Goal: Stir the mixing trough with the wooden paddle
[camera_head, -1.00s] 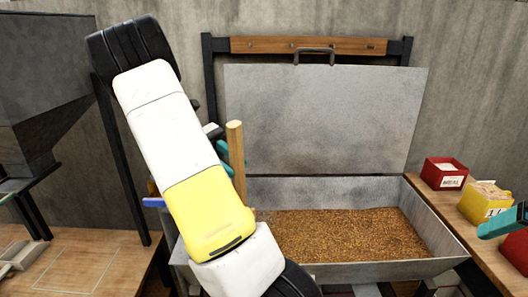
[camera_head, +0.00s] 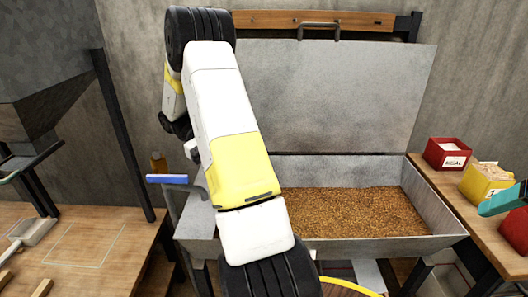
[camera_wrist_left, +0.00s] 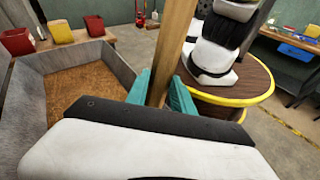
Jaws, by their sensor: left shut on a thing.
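The grey metal mixing trough (camera_head: 350,247) stands open in the middle of the head view. Brown grain (camera_head: 350,213) lies in it. My left arm crosses in front of the trough's left end and hides its own gripper there. In the left wrist view my left gripper (camera_wrist_left: 160,93) is shut on the shaft of the wooden paddle (camera_wrist_left: 176,42). The shaft is to the right of the trough (camera_wrist_left: 35,112) in that view. The paddle's lower end is hidden behind the gripper housing. My right gripper (camera_head: 503,201) shows only partly at the right edge; its opening is unclear.
The raised lid (camera_head: 350,98) stands behind the trough. A red box (camera_head: 447,154) and a yellow box (camera_head: 485,182) sit on the wooden counter at right. A blue handle (camera_head: 167,179) sticks out at the trough's left. A metal scoop (camera_head: 35,232) lies on the left table.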

